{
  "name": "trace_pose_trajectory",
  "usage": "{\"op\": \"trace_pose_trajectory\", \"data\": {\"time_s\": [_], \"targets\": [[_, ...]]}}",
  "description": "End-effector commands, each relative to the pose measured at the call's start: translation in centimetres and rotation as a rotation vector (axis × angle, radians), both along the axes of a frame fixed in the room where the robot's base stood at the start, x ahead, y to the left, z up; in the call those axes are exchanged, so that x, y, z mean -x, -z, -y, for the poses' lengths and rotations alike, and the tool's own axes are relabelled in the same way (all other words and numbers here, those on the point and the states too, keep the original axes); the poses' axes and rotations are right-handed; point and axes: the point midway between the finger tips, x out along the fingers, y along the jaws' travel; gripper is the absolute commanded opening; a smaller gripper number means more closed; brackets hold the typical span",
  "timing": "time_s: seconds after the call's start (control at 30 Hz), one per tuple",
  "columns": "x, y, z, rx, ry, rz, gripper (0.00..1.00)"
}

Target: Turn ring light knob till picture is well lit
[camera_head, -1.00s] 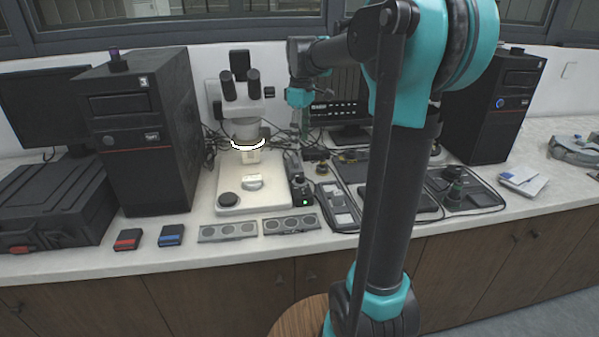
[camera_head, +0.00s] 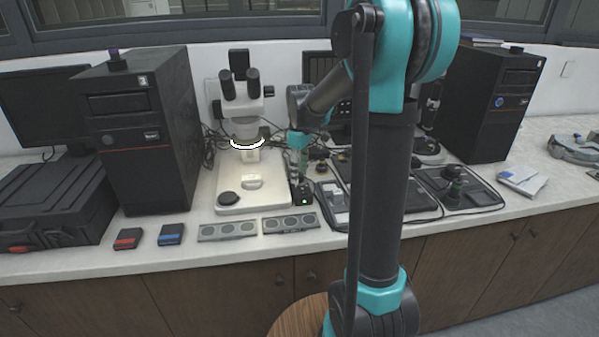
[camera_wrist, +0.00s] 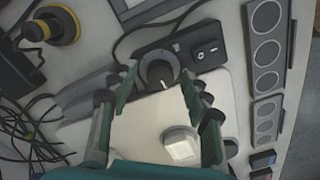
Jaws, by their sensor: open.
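The ring light control box, a small black box (camera_head: 304,200) with a green lamp, stands just right of the microscope base. In the wrist view its dark round knob (camera_wrist: 158,71) with a white pointer mark lies between my fingertips. A rocker switch (camera_wrist: 207,50) sits on the same box. My gripper (camera_wrist: 156,82) is open and points down at the knob, with a finger on either side; I cannot tell whether they touch it. In the head view my gripper (camera_head: 298,176) is small over the box. The ring light (camera_head: 247,143) glows white under the microscope (camera_head: 241,100).
The pale microscope base (camera_head: 262,197) is close on the left of the box. Two grey sample holders (camera_head: 228,231) lie in front. Cables (camera_wrist: 40,140) and a yellow-black round object (camera_wrist: 52,27) are near. A black tower computer (camera_head: 150,130) stands left.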

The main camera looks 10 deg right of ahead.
Motion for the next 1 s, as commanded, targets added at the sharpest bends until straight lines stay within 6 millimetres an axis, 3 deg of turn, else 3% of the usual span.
{"op": "trace_pose_trajectory", "data": {"time_s": [0.1, 0.5, 1.0], "targets": [[-0.01, -0.02, 0.0, 0.0, 0.0, 0.0, 0.48], [-0.01, -0.04, 0.01, 0.0, 0.0, 0.0, 0.0], [-0.03, -0.04, 0.02, -0.001, 0.139, -0.001, 0.0]]}}
